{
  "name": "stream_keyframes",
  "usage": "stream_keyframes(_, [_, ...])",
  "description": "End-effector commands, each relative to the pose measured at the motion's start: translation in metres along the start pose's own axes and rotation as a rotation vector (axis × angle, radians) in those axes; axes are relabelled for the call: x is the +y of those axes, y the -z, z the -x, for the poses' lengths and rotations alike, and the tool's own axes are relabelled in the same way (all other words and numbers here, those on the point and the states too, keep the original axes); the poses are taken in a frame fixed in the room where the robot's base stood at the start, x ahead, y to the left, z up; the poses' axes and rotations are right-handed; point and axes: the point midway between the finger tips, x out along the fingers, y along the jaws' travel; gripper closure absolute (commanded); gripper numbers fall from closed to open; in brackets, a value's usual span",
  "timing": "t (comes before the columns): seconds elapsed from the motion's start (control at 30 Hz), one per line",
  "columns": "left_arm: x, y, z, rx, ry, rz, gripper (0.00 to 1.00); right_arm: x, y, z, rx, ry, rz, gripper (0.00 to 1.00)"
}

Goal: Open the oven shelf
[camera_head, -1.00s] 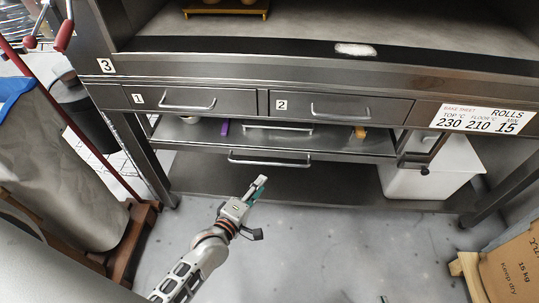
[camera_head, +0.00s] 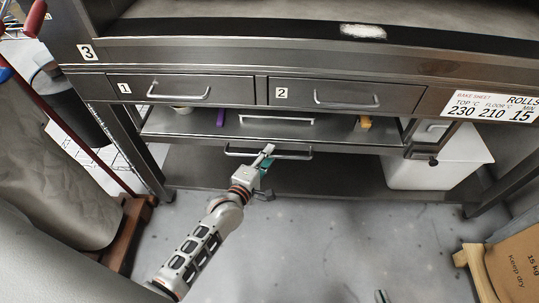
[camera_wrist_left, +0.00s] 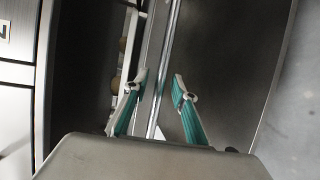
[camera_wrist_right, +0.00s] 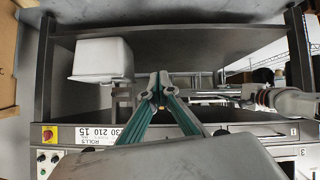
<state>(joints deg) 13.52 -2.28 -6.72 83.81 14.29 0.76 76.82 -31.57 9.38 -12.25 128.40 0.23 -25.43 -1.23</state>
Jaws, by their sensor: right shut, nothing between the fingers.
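The oven shelf (camera_head: 330,137) is a grey metal board below drawers 1 and 2, with a bar handle (camera_head: 240,152) along its front edge. My right gripper (camera_wrist_right: 160,80) is shut and empty, pointing towards the oven; only a tip shows at the bottom of the head view.
Drawer 1 (camera_head: 185,82) and drawer 2 (camera_head: 345,90) look closed. A second bar handle (camera_head: 277,119), a purple item (camera_head: 221,117) and a yellow item (camera_head: 365,122) are at the shelf. A white bin (camera_head: 440,165) stands right, a cardboard box (camera_head: 515,265) front right. The middle floor is clear.

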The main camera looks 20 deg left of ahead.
Motion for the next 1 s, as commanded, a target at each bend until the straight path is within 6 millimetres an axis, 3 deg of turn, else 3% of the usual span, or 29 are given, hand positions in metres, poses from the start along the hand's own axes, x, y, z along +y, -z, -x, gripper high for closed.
stream_keyframes(0.33, [0.000,0.000,-0.005,0.000,0.000,0.000,0.74,-0.001,0.001,0.001,0.002,0.001,-0.001,1.00])
stream_keyframes(0.43, [0.000,0.000,-0.004,0.000,0.000,0.000,0.97,-0.001,0.000,0.001,0.001,0.002,-0.002,1.00])
stream_keyframes(0.47, [0.000,0.000,-0.004,0.000,0.000,0.000,1.00,-0.001,0.000,0.001,0.001,0.002,-0.002,1.00])
stream_keyframes(0.77, [0.000,-0.001,-0.002,0.000,0.000,0.000,1.00,-0.001,-0.002,0.001,-0.003,0.002,0.000,1.00])
stream_keyframes(1.0, [0.000,-0.010,0.019,0.000,-0.002,0.001,1.00,0.005,0.012,0.003,0.016,-0.009,0.006,1.00])
